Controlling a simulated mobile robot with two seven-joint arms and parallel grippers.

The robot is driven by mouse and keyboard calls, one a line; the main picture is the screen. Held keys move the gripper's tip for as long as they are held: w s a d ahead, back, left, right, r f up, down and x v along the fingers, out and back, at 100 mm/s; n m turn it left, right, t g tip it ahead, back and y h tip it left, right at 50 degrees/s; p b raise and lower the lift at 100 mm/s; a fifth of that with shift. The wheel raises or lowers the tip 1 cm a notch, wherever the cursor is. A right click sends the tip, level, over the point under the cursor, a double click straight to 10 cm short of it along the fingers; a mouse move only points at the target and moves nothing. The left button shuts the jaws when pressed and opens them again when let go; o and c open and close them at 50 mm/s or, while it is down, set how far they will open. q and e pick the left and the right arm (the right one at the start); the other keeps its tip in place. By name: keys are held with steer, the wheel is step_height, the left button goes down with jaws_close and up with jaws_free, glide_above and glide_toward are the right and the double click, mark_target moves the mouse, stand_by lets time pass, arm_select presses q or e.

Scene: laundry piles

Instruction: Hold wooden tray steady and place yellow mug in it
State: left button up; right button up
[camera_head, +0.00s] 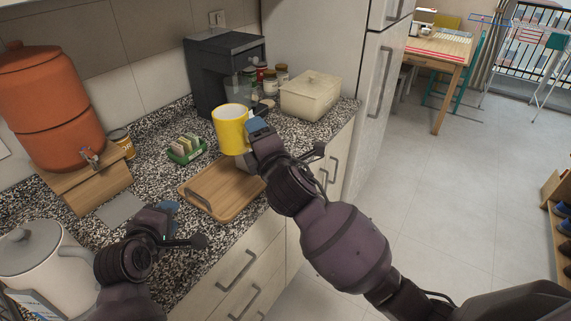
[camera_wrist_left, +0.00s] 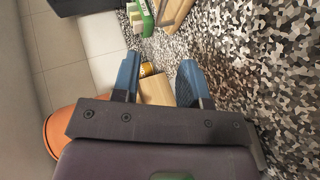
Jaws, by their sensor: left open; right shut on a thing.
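The yellow mug (camera_head: 230,131) is held in my right gripper (camera_head: 256,132), which is shut on it. The mug appears above the far end of the wooden tray (camera_head: 222,191); the exact gap cannot be told. The tray lies flat on the speckled counter near its front edge, and my right arm hides its right end. My left gripper (camera_head: 168,222) is open and empty, to the left of the tray and apart from it. In the left wrist view its two blue fingertips (camera_wrist_left: 158,82) are spread, with a corner of the tray (camera_wrist_left: 176,14) at the top.
A green rack (camera_head: 187,149) stands behind the tray. An orange dispenser (camera_head: 52,107) on a wooden stand (camera_head: 85,186) and a white kettle (camera_head: 45,265) are at left. A coffee machine (camera_head: 226,74), jars and a cream box (camera_head: 311,95) stand at the back.

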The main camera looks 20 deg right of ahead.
mark_target(234, 133)
steer(key=shift+y, duration=0.4)
steer(key=w+a, duration=0.5)
steer(key=shift+w+r, duration=0.25)
steer(key=shift+r, duration=0.05)
steer(key=f, duration=0.1)
steer(key=w+f, duration=0.1)
steer(key=f, duration=0.1)
steer(key=shift+w+a+f+n, duration=0.2)
steer(key=shift+a+f+n, duration=0.1)
arm_select(q)
steer(key=shift+x, duration=6.05)
jaws_close()
